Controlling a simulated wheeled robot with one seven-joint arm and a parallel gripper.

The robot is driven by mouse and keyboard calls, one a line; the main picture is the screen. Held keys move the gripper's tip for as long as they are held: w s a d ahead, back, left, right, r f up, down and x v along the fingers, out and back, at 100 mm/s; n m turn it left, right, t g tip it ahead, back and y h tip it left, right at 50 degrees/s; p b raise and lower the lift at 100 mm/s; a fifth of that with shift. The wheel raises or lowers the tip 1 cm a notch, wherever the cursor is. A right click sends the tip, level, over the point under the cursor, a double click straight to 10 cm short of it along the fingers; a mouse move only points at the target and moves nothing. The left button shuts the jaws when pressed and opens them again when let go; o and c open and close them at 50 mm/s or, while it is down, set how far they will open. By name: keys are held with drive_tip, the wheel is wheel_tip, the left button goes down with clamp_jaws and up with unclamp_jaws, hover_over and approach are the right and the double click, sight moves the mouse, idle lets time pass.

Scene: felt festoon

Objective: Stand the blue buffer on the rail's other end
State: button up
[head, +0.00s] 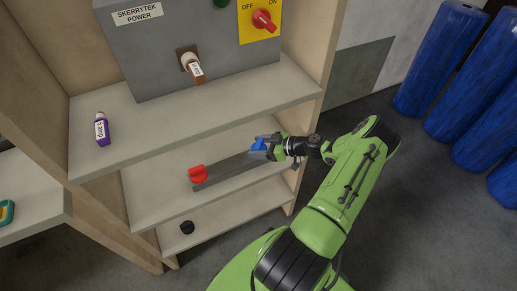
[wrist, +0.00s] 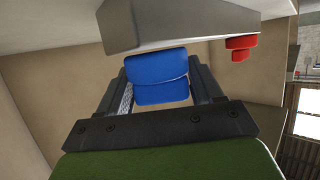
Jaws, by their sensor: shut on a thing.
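The grey rail (head: 230,172) lies along the middle shelf, its right end near my gripper. The red buffer (head: 198,174) is at its left end. My gripper (head: 268,147) is at the right end of the rail, shut on the blue buffer (head: 259,145). In the wrist view, the blue buffer (wrist: 157,75) sits between my two fingers, with the rail (wrist: 190,22) just beyond it and the red buffer (wrist: 240,46) to the right. I cannot tell whether the blue buffer touches the rail.
The upper shelf (head: 190,116) overhangs the rail and carries a grey power box (head: 150,55) and a purple bottle (head: 102,130). A black round thing (head: 187,227) lies on the lower shelf. The cabinet's right side panel (head: 303,100) is close to my arm. Blue rolls (head: 440,60) stand at right.

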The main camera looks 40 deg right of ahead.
drive_tip(key=shift+f, duration=0.2)
drive_tip(key=o, duration=1.1)
drive_tip(key=shift+r, duration=0.1)
drive_tip(key=shift+s+d+r, duration=0.15)
drive_tip(key=shift+s+d, duration=0.05)
drive_tip(key=shift+s, duration=0.05)
drive_tip(key=p+v, duration=0.2)
drive_tip(key=v, duration=0.9)
drive_tip(key=shift+s, duration=0.15)
drive_tip(key=shift+s+d, duration=0.1)
